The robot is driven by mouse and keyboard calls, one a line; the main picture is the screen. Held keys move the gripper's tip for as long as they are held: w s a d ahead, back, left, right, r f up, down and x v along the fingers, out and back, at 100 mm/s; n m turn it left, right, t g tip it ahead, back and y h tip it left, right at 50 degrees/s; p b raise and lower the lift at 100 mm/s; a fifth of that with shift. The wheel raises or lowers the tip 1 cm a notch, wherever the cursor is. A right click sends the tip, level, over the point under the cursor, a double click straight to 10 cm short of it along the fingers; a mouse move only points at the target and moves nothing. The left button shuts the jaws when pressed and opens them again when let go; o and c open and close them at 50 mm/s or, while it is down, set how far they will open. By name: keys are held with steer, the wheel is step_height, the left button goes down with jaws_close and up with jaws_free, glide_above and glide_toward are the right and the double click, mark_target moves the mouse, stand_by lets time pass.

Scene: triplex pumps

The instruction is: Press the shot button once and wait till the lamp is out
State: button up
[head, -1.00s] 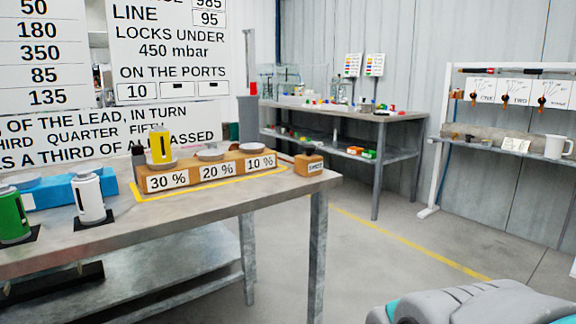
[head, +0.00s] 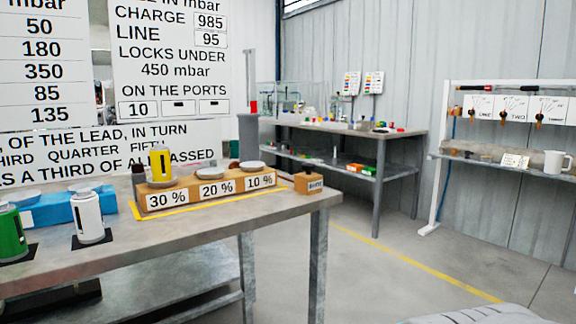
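A small wooden box (head: 308,183) with a white label sits at the right end of the near bench. Its label is too small to read surely; it may be the shot button's box. A grey post (head: 248,138) with a red top (head: 253,107) stands behind the bench. I cannot tell whether this red top is the lamp or whether it is lit. A wooden block (head: 150,201) beside the box is marked 30 %, 20 % and 10 %. A yellow cylinder (head: 160,163) stands at 30 %, and pale discs lie at the other two.
A white cylinder (head: 88,212), a green cylinder (head: 12,232) and a blue case (head: 72,207) occupy the bench's left side. A cluttered bench (head: 330,135) and a shelf rack (head: 490,155) stand farther back. The floor right of the near bench is open.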

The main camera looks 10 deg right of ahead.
jaws_close()
stand_by(0.4)
stand_by(1.0)
